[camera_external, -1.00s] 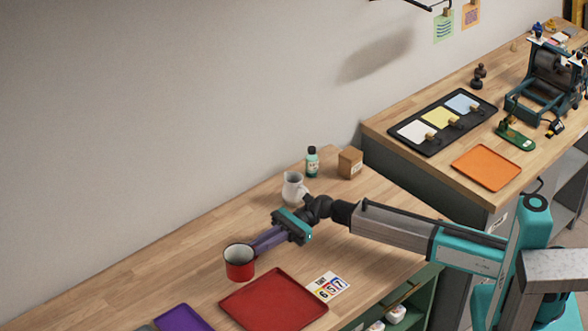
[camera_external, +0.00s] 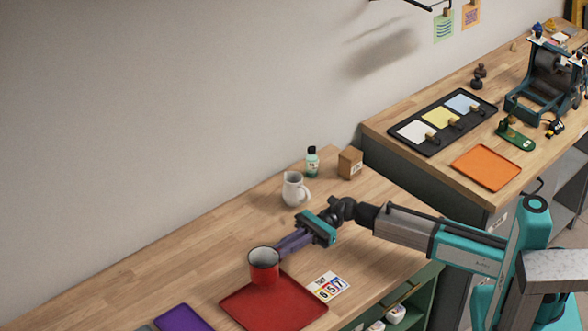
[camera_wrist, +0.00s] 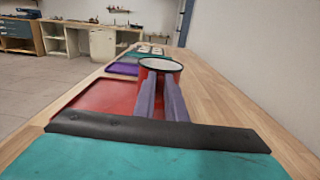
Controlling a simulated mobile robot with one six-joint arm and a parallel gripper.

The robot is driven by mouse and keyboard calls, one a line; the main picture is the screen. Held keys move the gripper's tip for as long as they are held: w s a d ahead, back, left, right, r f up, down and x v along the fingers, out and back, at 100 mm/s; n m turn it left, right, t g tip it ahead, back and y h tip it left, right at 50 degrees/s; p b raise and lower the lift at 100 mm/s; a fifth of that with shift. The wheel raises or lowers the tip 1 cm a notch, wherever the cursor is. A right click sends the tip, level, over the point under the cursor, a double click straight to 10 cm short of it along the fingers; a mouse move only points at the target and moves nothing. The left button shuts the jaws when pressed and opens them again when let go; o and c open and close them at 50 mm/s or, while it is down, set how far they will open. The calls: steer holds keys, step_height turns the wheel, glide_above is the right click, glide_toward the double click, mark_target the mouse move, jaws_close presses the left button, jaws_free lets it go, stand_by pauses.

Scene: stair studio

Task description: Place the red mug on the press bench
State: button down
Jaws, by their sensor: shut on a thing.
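The red mug (camera_external: 264,267) has a white inside and is upright. My gripper (camera_external: 283,250) is shut on the mug, its purple fingers against the mug's side. In the external view the mug overlaps the back of the red tray (camera_external: 275,302); I cannot tell how high it is above it. The wrist view shows the mug (camera_wrist: 160,66) at the end of my fingers, with the red tray (camera_wrist: 95,98) to the left. The press bench (camera_external: 455,165) is at the back right, with a press machine (camera_external: 545,85) and an orange tray (camera_external: 486,167) on it.
A white jug (camera_external: 293,190), a green bottle (camera_external: 312,162) and a cardboard box (camera_external: 350,163) stand at the back of the near bench. A number card (camera_external: 328,286) and a purple tray (camera_external: 182,318) lie in front. A black tray (camera_external: 442,121) with cards lies on the press bench.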

steer(key=shift+s+d+r, duration=0.1)
steer(key=shift+s+d, duration=0.1)
steer(key=shift+d, duration=0.85)
steer(key=shift+s+d+r, duration=0.1)
steer(key=shift+s+d, duration=0.1)
steer(key=shift+d, duration=0.8)
steer(key=shift+d, duration=0.1)
steer(key=shift+w, duration=0.1)
